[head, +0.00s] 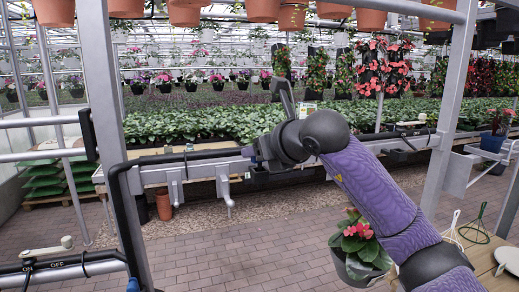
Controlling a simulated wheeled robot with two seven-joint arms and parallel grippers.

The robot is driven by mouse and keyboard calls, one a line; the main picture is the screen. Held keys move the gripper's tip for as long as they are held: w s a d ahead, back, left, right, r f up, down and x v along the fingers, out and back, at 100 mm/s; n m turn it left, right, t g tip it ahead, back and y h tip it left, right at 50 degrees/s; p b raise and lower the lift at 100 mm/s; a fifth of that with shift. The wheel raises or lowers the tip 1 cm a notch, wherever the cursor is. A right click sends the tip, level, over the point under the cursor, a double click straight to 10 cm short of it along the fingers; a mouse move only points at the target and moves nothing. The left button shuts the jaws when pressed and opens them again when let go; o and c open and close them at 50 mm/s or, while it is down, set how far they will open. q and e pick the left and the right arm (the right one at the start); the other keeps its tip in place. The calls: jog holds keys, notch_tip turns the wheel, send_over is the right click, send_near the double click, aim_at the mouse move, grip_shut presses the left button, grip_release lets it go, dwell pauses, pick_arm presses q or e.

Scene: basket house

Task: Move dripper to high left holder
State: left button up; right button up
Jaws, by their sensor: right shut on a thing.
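My right arm comes in from the lower right. Its gripper (251,154) is at the far end, pointing left, close to the grey rail (205,164) in front of the plant bed. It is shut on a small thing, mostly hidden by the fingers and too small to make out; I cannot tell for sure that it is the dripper. White brackets (175,183) hang from the rail just left of and below the gripper. I cannot tell which part is the high left holder. My left gripper is not in view.
Grey upright posts (100,80) stand at the left and right (441,125). A potted red-flowered plant (358,242) is below my arm. Clay pots (262,10) hang overhead. The brick floor (240,255) is clear.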

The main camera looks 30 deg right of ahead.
jog(key=shift+f+b, duration=0.35)
jog(key=shift+f, duration=0.2)
jog(key=o, duration=1)
jog(key=shift+s+r, duration=0.1)
jog(key=b+v, duration=0.3)
jog(key=v, duration=0.6)
jog(key=shift+s+r, duration=0.15)
jog(key=shift+s, duration=0.2)
